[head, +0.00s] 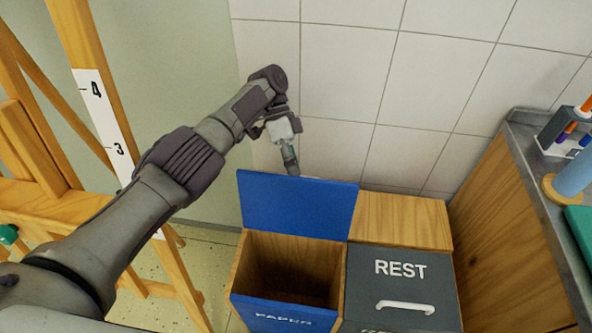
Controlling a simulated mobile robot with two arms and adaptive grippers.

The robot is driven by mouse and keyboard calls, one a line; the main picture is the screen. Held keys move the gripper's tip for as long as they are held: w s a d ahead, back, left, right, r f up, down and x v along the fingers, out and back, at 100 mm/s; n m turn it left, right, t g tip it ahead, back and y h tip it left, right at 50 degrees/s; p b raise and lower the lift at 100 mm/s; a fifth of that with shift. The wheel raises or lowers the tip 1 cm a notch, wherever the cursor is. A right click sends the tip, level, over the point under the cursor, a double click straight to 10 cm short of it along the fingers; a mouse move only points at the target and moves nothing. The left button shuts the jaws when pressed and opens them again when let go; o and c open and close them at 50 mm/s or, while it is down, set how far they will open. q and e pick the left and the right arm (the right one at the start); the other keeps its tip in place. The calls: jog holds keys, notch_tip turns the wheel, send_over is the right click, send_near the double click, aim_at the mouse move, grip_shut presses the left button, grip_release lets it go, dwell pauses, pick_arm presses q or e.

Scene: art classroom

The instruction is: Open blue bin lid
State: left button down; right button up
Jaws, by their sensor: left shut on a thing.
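The blue lid (300,204) of the paper bin stands up at the back of the bin, raised off the opening. The bin (244,268) has wooden walls and a blue front panel (282,316) marked PAPER. Its inside shows open and looks empty. My left gripper (291,168) reaches down behind the top edge of the lid and is shut on it. The fingertips and the exact spot they hold are hidden behind the lid. My right gripper is not in view.
A dark grey bin lid (392,287) marked REST, with a white handle (405,307), lies shut to the right. A wooden easel (88,75) stands left. A counter (545,190) with art supplies is at the right. A tiled wall (345,70) is close behind.

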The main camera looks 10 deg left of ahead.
pick_arm(q)
jog(key=shift+a+f, duration=0.2)
jog(key=shift+f, duration=0.2)
jog(key=c, duration=1.5)
grip_release()
jog(key=shift+w, duration=0.1)
jog(key=shift+c, duration=0.2)
jog(key=o, duration=0.3)
jog(key=shift+w+f, duration=0.15)
jog(key=shift+w, duration=0.15)
jog(key=shift+o, duration=0.2)
jog(key=shift+r, duration=0.2)
jog(key=shift+d, duration=0.1)
